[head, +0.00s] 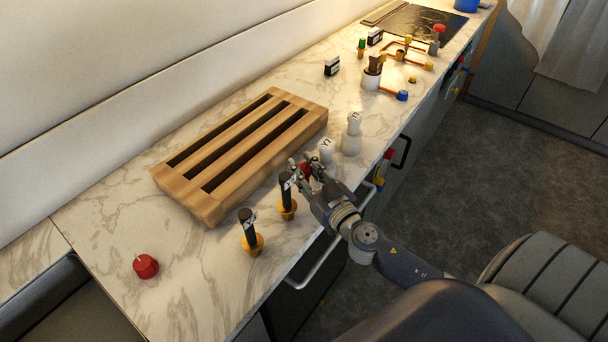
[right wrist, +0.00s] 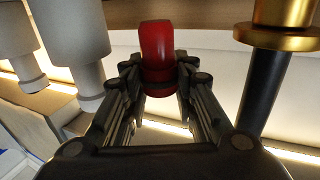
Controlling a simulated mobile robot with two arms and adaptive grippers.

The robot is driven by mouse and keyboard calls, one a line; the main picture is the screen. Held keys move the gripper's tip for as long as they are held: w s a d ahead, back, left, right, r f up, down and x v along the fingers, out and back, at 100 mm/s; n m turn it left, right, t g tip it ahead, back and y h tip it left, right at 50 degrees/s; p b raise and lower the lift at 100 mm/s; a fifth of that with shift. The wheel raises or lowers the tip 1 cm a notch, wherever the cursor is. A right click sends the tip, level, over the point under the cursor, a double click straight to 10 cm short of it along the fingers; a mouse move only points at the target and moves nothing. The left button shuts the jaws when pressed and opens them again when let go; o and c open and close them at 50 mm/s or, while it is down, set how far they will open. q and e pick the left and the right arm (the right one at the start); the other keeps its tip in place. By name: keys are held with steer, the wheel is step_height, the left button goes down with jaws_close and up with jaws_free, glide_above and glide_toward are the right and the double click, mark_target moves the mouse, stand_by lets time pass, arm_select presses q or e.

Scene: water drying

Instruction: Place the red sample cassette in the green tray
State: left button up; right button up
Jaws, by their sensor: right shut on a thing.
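My right gripper (head: 303,172) is shut on a small red rounded piece (right wrist: 157,45). The piece sits between the fingertips in the right wrist view, and a bit of its red shows in the head view. The gripper is by the counter's front edge, between a black post on a gold base (head: 288,207) and a white bottle-shaped piece (head: 326,150). I see no flat red cassette and no green tray. My left gripper is not in view.
A slotted wooden rack (head: 219,187) lies behind the gripper. A second black post on a gold base (head: 251,240) and a red knob (head: 146,266) stand to the left. Another white piece (head: 352,134) and copper pipework (head: 402,50) are farther right. The counter's left end is mostly clear.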

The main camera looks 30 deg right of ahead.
steer(key=shift+f+b, duration=0.5)
steer(key=shift+f, duration=1.25)
steer(key=shift+f, duration=0.15)
steer(key=o, duration=0.6)
